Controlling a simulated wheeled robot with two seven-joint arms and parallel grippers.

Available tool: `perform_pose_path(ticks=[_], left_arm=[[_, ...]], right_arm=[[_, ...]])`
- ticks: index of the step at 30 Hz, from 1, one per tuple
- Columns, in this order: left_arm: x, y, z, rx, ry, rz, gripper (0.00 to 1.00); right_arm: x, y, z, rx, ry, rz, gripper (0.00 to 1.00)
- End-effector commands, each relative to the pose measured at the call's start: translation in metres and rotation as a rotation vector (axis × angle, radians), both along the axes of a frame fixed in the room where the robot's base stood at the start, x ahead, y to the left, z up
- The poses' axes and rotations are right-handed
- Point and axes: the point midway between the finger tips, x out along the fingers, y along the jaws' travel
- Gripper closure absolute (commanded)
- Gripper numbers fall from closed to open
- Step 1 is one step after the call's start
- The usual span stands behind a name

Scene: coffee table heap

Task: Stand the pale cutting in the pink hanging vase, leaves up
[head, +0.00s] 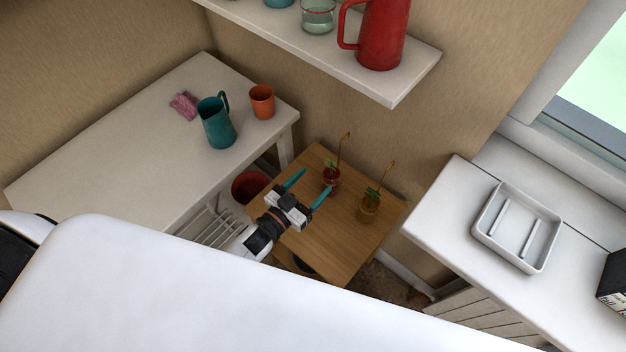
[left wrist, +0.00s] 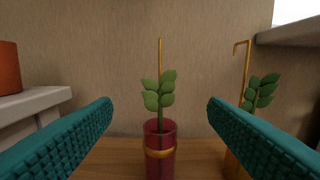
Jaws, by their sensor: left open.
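The pink vase (head: 332,182), a deep pink glass with a gold band and a thin gold rod, stands on the wooden table; it is also central in the left wrist view (left wrist: 160,160). The pale cutting (left wrist: 159,92) is upright, its green leaves above the rim and its stem running down into the vase. In the head view its leaves (head: 331,165) show small. My left gripper (head: 316,180) is open and empty, in front of the vase; in the left wrist view its teal fingers (left wrist: 159,108) frame the vase and cutting, apart from them. My right gripper is not in view.
An amber vase (head: 369,208) with a darker cutting (left wrist: 260,92) and a hooked gold rod stands close on the right. A white table (head: 120,130) with a teal jug (head: 216,122) and orange cup (head: 262,102) is left. A shelf (head: 400,88) overhangs behind.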

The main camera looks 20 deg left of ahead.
Motion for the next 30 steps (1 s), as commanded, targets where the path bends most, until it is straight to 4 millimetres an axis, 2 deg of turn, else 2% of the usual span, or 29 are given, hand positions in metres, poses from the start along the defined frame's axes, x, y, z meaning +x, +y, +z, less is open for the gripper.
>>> perform_pose_path(ticks=[13,30], left_arm=[[-0.016,0.007,0.000,-0.001,0.001,0.001,0.32],[-0.017,0.007,0.000,-0.001,0.000,0.000,0.32]], right_arm=[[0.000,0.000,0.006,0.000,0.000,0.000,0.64],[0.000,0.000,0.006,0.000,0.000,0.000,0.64]])
